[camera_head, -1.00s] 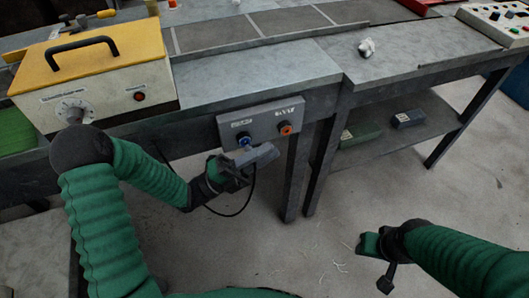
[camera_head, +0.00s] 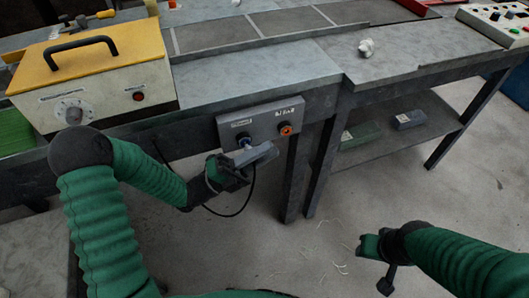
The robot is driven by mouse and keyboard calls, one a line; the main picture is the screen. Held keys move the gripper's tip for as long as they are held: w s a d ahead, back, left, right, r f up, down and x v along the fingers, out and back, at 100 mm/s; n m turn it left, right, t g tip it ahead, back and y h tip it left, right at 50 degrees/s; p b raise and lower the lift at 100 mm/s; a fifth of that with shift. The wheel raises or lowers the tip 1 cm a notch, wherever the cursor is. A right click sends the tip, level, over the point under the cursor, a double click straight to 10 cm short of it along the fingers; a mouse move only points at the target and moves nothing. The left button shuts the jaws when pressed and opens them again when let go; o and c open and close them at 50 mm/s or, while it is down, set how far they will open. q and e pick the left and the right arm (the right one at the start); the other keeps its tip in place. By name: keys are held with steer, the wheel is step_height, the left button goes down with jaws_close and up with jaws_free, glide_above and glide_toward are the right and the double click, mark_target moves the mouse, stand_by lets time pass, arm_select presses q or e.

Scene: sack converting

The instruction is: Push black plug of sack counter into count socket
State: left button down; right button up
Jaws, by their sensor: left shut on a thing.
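A grey socket panel (camera_head: 265,121) is fixed to the front of the bench. It has a left socket with a blue ring (camera_head: 244,141) and a right socket with an orange ring (camera_head: 285,129); I cannot read their labels. My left gripper (camera_head: 243,163) is shut just in front of and below the blue socket, partly covering it. The black plug in it is mostly hidden by the fingers; its black cable (camera_head: 252,190) hangs below in a loop. I cannot tell whether the plug touches the socket. My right gripper (camera_head: 372,246) is low at the right, away from the panel.
A yellow-lidded box (camera_head: 95,85) with a dial stands on the bench at left. A conveyor belt (camera_head: 215,33) runs along the back. A crumpled white piece (camera_head: 366,47) lies on the bench top (camera_head: 410,60). A control panel (camera_head: 495,22) is at far right. White scraps lie on the floor.

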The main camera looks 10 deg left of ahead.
arm_select(q)
steer(key=shift+w+a, duration=0.4)
steer(key=shift+w, duration=0.25)
steer(key=c, duration=1.3)
jaws_free()
steer(key=v, duration=1.7)
